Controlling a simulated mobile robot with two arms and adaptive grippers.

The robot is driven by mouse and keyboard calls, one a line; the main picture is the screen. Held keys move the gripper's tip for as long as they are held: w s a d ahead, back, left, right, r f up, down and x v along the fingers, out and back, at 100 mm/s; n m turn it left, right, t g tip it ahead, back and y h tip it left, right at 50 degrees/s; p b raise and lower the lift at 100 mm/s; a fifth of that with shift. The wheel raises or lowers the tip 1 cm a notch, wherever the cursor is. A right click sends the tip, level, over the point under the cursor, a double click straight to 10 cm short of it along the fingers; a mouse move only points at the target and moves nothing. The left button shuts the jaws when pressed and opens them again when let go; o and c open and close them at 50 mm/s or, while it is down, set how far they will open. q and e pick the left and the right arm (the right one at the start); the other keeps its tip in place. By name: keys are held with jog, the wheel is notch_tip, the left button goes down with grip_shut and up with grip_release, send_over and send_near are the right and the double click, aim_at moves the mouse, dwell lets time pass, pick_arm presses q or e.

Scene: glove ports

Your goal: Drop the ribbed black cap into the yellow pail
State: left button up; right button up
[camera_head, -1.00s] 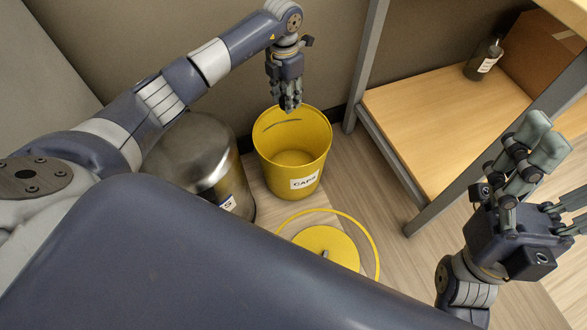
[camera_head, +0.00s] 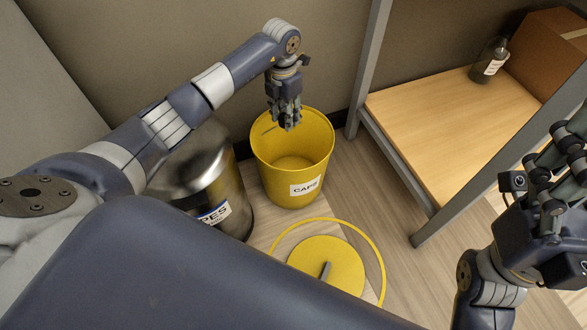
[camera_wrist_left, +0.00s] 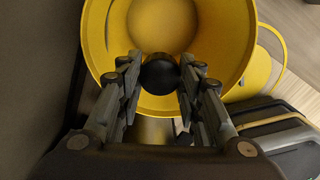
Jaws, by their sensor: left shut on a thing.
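The yellow pail (camera_head: 275,182) stands open on the floor with a label reading CAPS. My left gripper (camera_head: 287,125) points down over the pail's opening, at its back part. It is shut on the black cap (camera_wrist_left: 160,75), which shows as a dark round shape between the fingers in the left wrist view, with the pail's yellow inside (camera_wrist_left: 160,22) behind it. Its ribs cannot be made out. In the head view the fingers mostly hide the cap. My right gripper (camera_head: 562,150) is at the right edge, partly cut off, fingers extended and apart, holding nothing visible.
A metal bin (camera_head: 190,175) with a partly hidden label stands left of the pail. A yellow lid (camera_head: 325,265) and a yellow hoop (camera_head: 378,260) lie in front. A wooden shelf (camera_head: 430,115) on a grey frame, with a dark bottle (camera_head: 487,66) and a cardboard box (camera_head: 548,55), is at right.

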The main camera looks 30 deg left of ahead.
pick_arm(q)
jog(key=o, duration=0.8)
jog(key=shift+c, duration=0.2)
notch_tip(320, 180, up, 12)
dwell(0.5)
